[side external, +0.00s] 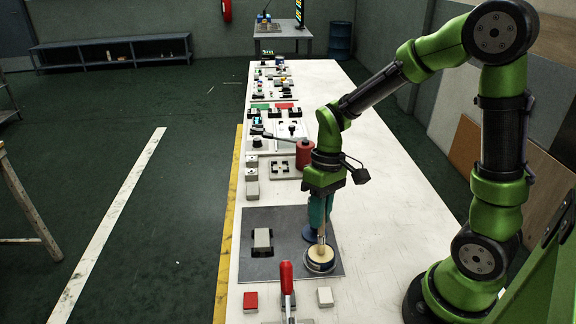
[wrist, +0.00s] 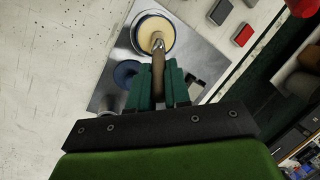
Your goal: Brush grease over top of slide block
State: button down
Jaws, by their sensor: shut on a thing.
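My gripper (side external: 321,222) is shut on the wooden handle of a brush (wrist: 158,72) and points down. It also shows in the wrist view (wrist: 160,85). The brush tip is over or in a round tin of pale yellow grease (side external: 320,259), also in the wrist view (wrist: 147,27); contact cannot be told. The slide block (side external: 262,239), a pale block on a dark base, sits on a grey plate (side external: 280,270) left of the tin. In the wrist view the slide block (wrist: 195,90) is partly hidden behind the fingers.
A blue round holder (side external: 311,233) stands just behind the tin. A toggle clamp with a red handle (side external: 286,276) stands in front of the plate, between a red block (side external: 250,301) and a light block (side external: 325,297). Fixtures line the table behind; its right side is clear.

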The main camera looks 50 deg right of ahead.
jog(key=shift+r, duration=3.55)
